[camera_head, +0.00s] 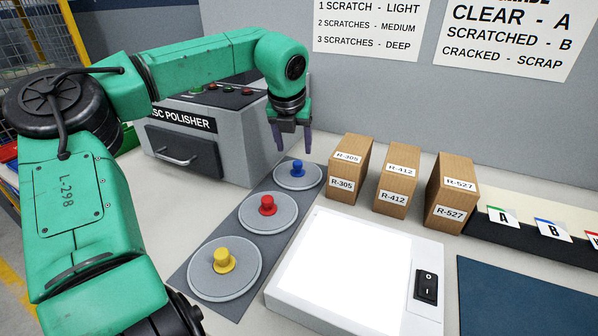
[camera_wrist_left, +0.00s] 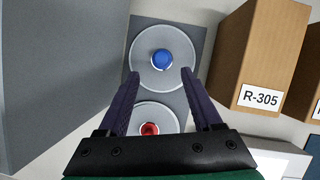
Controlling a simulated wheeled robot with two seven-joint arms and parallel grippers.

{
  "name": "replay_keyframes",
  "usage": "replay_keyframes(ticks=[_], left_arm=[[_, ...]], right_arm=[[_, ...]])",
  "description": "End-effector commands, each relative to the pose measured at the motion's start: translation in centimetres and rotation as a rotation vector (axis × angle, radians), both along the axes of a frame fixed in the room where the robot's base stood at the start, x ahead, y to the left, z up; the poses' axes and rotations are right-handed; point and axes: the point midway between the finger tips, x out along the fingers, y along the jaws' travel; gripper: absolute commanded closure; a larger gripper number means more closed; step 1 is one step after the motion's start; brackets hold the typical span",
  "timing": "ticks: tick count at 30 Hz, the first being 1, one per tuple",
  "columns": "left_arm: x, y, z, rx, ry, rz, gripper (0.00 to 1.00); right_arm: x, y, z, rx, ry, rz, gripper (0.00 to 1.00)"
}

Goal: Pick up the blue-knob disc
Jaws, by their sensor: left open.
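The blue-knob disc (camera_head: 298,176) is a grey round disc with a blue knob (camera_head: 297,167). It lies at the far end of a dark grey mat (camera_head: 176,278). In the left wrist view the blue-knob disc (camera_wrist_left: 146,72) is beyond the fingertips, with its knob in line with the gap. The red-knob disc (camera_head: 268,214) and yellow-knob disc (camera_head: 224,269) lie nearer on the same mat. My right gripper is not visible.
The disc polisher (camera_head: 207,135) stands left of the mat. Cardboard boxes R-305 (camera_head: 347,168), R-412 (camera_head: 396,185) and R-527 (camera_head: 450,196) stand to the right. A lit white panel (camera_head: 345,270) with a switch lies in front. Labelled bins (camera_head: 530,237) and a blue mat (camera_head: 520,295) are further right.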

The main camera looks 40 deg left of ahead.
Motion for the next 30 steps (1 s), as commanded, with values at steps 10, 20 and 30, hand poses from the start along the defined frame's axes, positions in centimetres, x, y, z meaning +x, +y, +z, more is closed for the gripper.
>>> replay_keyframes(ticks=[10, 20, 30], left_arm=[[1.5, 0.9, -5.4, -0.001, 0.004, 0.001, 0.33], [2.0, 1.2, -6.5, 0.001, -0.003, 0.000, 0.45], [2.0, 1.2, -6.5, 0.001, -0.003, 0.000, 1.00]], right_arm=[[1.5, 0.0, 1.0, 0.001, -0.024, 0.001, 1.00], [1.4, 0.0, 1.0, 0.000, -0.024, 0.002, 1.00], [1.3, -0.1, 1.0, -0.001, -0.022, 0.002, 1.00]])
